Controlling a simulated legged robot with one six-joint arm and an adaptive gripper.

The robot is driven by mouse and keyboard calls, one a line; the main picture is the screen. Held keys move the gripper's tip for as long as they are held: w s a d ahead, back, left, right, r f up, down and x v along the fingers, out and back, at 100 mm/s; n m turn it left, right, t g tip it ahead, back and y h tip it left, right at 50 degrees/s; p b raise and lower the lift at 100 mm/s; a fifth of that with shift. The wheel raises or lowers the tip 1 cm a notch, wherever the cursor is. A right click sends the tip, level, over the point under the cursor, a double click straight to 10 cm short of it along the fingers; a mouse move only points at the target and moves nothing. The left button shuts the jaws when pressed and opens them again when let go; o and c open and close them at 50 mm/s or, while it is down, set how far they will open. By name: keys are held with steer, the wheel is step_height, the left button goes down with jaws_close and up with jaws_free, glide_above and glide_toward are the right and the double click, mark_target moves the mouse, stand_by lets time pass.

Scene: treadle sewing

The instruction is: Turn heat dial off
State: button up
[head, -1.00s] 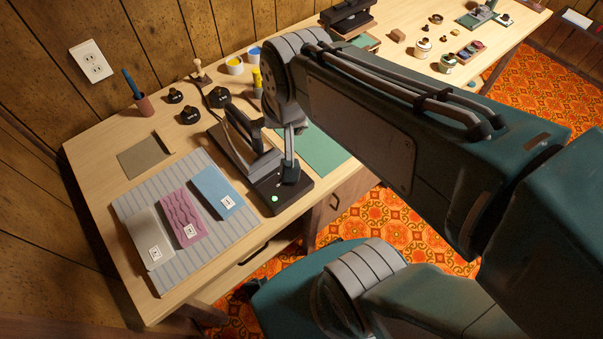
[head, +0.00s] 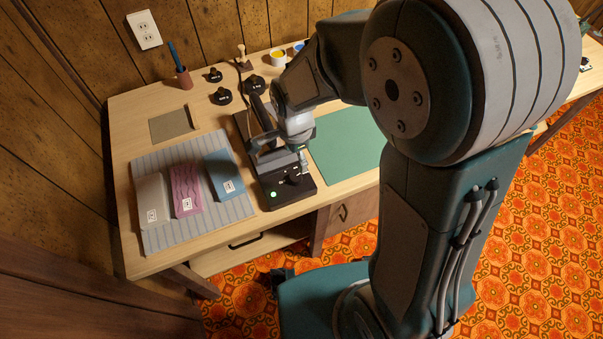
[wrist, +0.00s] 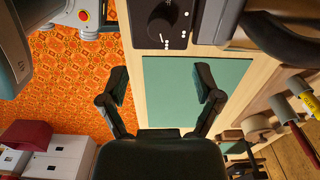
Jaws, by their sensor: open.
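The heat dial (wrist: 163,22) is a round black knob on a black panel with white marks around it, at the top of the wrist view. In the head view the dial (head: 293,179) sits on the front of the black iron stand (head: 307,188), near a lit green lamp (head: 273,194). The iron (head: 262,112) rests on the stand, partly hidden by my arm. My gripper (wrist: 162,88) is open and empty, its two fingers spread over the green mat (wrist: 160,108). The dial lies beyond the fingertips, apart from them. In the head view my gripper is largely hidden around the iron.
Left of the stand, a striped pad (head: 224,211) holds grey, pink and blue cloth pieces. Black weights (head: 221,96) and a cup with a pen (head: 183,78) stand behind. The green mat is clear.

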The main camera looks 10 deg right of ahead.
mark_target(295, 176)
steer(key=f, duration=0.2)
steer(key=a+f, duration=0.1)
steer(key=f, duration=0.2)
steer(key=shift+f, duration=0.15)
steer(key=shift+d+f, duration=0.25)
steer(key=shift+f, duration=0.65)
steer(key=shift+d+f, duration=0.25)
steer(key=shift+f, duration=0.65)
steer(key=shift+a, duration=0.35)
steer(key=c, duration=0.3)
jaws_close()
